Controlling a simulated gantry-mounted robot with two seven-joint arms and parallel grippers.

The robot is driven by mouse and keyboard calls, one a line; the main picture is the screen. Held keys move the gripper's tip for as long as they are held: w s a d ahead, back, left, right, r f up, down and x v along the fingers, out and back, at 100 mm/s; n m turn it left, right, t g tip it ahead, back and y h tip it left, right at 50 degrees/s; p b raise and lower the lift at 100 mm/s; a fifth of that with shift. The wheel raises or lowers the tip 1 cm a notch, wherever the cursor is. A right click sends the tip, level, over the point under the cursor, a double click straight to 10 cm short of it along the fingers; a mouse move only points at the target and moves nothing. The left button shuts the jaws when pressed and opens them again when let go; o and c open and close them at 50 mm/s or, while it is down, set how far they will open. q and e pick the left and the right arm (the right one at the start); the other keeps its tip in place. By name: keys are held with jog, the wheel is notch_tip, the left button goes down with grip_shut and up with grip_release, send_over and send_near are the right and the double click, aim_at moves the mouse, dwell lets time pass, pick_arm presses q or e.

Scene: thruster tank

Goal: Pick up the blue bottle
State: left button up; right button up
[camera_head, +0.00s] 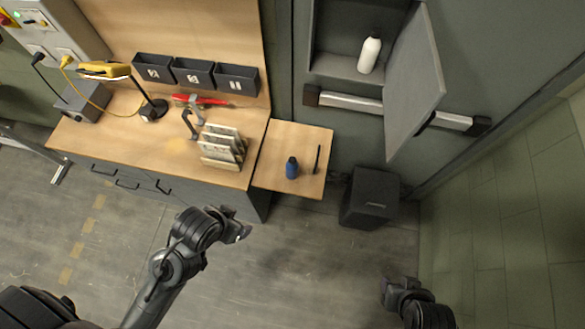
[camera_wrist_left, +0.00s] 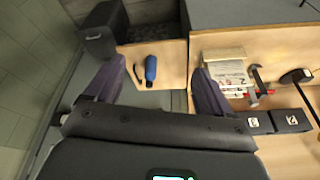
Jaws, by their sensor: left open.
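The blue bottle (camera_head: 292,168) stands upright on a small wooden side shelf (camera_head: 285,140) at the right end of the workbench. It also shows in the left wrist view (camera_wrist_left: 151,68), between my two fingers but well beyond them. My left gripper (camera_head: 242,234) is open and empty, in front of the bench and below-left of the bottle in the head view. It also shows in the left wrist view (camera_wrist_left: 158,70) with its fingers spread wide.
A thin black object (camera_head: 317,159) is right beside the bottle. A rack of upright boards (camera_head: 222,147) stands to its left on the bench (camera_head: 100,138). A black box (camera_head: 370,198) sits on the floor at the right. A white bottle (camera_head: 369,54) stands in an open wall cabinet.

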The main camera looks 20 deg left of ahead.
aim_at(290, 174)
pick_arm(q)
jog(key=shift+w, duration=0.1)
jog(key=w+d+f+n+t+b, duration=0.1)
jog(key=w+f+t+b, duration=0.25)
jog(key=w+t, duration=0.2)
jog(key=w+d+f+n+t+b, duration=0.1)
jog(key=w+f+t+b, duration=0.25)
jog(key=w, duration=0.35)
jog(key=w+d+f+t+b, duration=0.1)
jog(key=w+f+b, duration=0.3)
jog(key=f+b, duration=0.3)
jog(key=w+d+f+t+b, duration=0.1)
jog(key=w+f+t+b, duration=0.1)
jog(key=w+f+b, duration=0.2)
jog(key=w+d+f+t+b, duration=0.1)
jog(key=w+f+b, duration=0.4)
jog(key=f+b, duration=0.5)
jog(key=shift+f+t+b, duration=0.3)
jog(key=shift+t+b, duration=0.4)
jog(key=shift+b, duration=2.15)
jog(key=shift+w+a+r+b, duration=0.1)
jog(key=shift+w+a+b, duration=0.1)
jog(key=shift+w, duration=0.9)
jog(key=shift+w+a+b, duration=0.15)
jog(key=shift+w+a, duration=0.05)
jog(key=shift+w, duration=1.5)
